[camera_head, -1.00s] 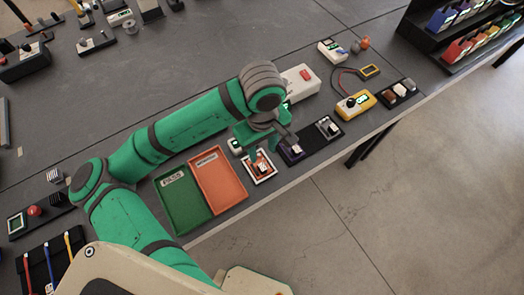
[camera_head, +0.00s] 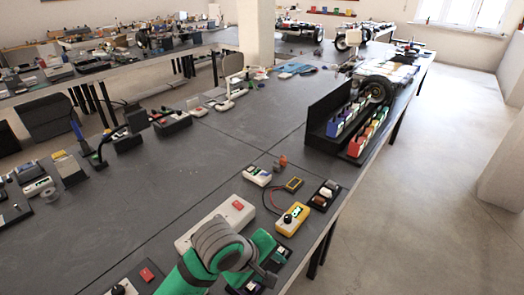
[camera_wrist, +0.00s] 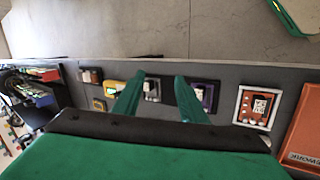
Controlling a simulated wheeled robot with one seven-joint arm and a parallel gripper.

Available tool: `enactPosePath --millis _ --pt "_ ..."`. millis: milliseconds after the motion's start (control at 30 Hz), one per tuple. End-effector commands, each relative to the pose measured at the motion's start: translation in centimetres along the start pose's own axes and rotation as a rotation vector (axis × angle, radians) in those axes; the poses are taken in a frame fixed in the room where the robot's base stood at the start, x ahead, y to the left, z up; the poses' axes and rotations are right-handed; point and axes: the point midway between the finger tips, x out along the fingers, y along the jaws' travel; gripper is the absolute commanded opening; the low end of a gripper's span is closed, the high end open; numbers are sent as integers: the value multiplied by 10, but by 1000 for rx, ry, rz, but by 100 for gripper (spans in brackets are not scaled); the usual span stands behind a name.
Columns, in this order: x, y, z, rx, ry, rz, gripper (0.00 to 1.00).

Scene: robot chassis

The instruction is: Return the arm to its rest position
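My arm is green with a grey wrist joint and reaches in from the bottom edge of the head view, over the workbench (camera_head: 190,165). My gripper (camera_head: 268,272) shows only partly there, low near the bench's front edge. In the wrist view my gripper (camera_wrist: 158,78) has two green fingers standing apart with nothing between them. Most of the arm is outside the head view.
A yellow meter (camera_head: 293,217) and a black tray of small parts (camera_head: 326,195) lie to the right. A black bin rack (camera_head: 345,120) stands farther back. An orange tray (camera_wrist: 302,135) shows in the wrist view.

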Motion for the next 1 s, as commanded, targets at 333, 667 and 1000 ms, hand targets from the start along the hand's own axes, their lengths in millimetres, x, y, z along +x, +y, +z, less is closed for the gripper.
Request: enactPosePath --millis 333,667,1000 --pt "5 129 36 105 2 516 38" --pt "-9 185 44 87 127 877 38" --pt "-2 174 37 -3 356 1050 38"
